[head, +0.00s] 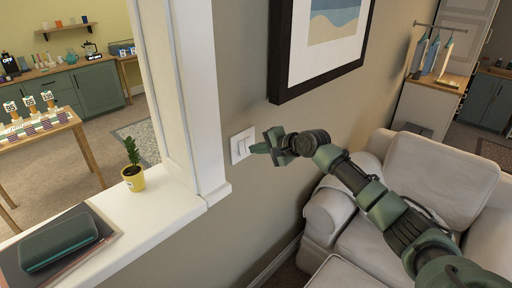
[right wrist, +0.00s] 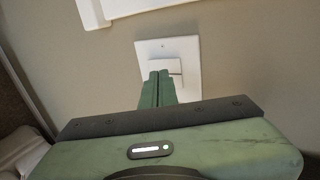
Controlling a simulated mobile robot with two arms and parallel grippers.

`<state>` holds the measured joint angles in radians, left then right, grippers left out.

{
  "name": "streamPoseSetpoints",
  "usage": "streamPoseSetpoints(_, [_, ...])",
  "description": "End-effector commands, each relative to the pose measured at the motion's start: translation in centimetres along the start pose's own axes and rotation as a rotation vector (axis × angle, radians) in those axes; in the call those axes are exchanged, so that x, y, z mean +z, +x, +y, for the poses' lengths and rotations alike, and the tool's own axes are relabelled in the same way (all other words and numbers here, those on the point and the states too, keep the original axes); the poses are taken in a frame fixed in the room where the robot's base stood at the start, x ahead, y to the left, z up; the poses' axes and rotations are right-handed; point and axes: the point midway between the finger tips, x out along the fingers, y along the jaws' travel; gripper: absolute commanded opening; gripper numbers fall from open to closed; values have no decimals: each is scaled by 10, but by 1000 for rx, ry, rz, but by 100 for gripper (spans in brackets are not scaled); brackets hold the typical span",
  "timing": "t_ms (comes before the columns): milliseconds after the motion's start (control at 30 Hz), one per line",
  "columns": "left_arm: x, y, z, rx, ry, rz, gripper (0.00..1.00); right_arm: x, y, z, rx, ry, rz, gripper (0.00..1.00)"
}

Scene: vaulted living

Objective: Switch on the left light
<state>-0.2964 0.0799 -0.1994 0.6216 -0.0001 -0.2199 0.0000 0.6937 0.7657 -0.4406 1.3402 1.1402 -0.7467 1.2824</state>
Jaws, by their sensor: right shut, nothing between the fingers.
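A white light switch plate (head: 241,146) is on the beige wall, just right of the white window post. It also shows in the right wrist view (right wrist: 186,52), with a raised white rocker part (right wrist: 165,65) in its middle. My right gripper (head: 255,148) is shut and empty, its green fingertips at the right part of the plate. In the right wrist view the closed fingers (right wrist: 157,78) overlap the lower part of the rocker and hide some of it. I cannot tell whether they touch it, or whether the switch is on. My left gripper is not in view.
A white ledge (head: 170,205) holds a yellow plant pot (head: 133,178) and a dark green case (head: 58,243). A framed picture (head: 325,40) hangs above right of the switch. A light armchair (head: 440,180) stands below my right arm. White trim (right wrist: 120,8) edges the wrist view.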

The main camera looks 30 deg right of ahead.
Motion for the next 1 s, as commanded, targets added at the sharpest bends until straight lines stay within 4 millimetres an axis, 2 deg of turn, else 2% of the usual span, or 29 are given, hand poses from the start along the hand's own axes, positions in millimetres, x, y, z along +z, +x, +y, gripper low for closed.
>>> streamPoseSetpoints(133, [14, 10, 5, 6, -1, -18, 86, -1, -19, 1, 1, -2, 2, 0])
streamPoseSetpoints(267, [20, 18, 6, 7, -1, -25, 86, -2, -38, 1, 2, -3, 2, 0])
streamPoseSetpoints(367, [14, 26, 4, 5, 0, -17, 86, -1, -56, -1, 3, -3, 3, 0])
streamPoseSetpoints(500, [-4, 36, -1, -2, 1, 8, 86, -1, -80, -4, 2, -3, 3, 0])
streamPoseSetpoints(600, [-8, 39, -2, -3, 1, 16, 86, -1, -91, -6, 3, -1, 3, 0])
streamPoseSetpoints(867, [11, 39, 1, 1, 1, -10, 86, 0, -100, -10, 3, 0, 0, 0])
streamPoseSetpoints(1000, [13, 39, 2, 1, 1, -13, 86, 0, -99, -10, 3, 0, 0, 0])
